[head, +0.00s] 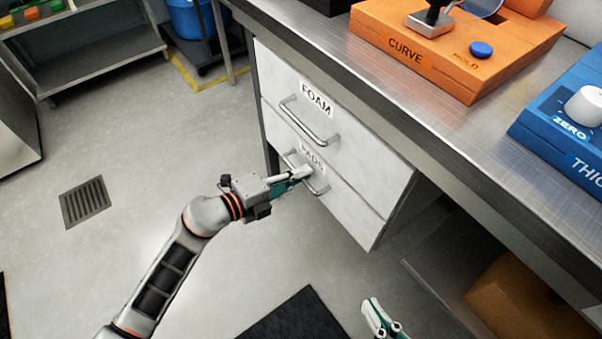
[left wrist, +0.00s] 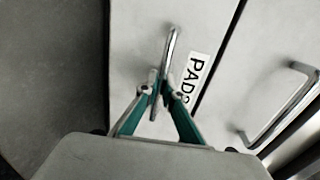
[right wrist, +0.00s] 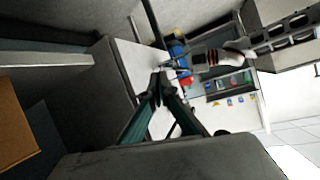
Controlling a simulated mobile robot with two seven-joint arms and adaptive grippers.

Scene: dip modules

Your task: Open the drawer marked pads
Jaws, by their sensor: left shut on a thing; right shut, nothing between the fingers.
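The drawer marked PADS (head: 345,207) is the lower of two white drawers under the steel bench. Its front looks flush with the drawer above. My left gripper (head: 304,174) is shut on the metal bar handle of the PADS drawer. In the left wrist view the handle (left wrist: 172,48) runs between the fingertips, beside the PADS label (left wrist: 196,75). In the head view the gripper partly covers the label and handle. My right gripper (head: 372,310) is shut and empty, low near the bottom edge of the head view; its fingertips meet in the right wrist view (right wrist: 160,85).
The FOAM drawer (head: 330,112) with its own handle is directly above. On the bench (head: 400,100) stand an orange CURVE unit (head: 425,50) and a blue unit (head: 570,140). A cardboard box (head: 525,300) is under the bench. The floor before the drawers is clear apart from a dark mat (head: 300,320).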

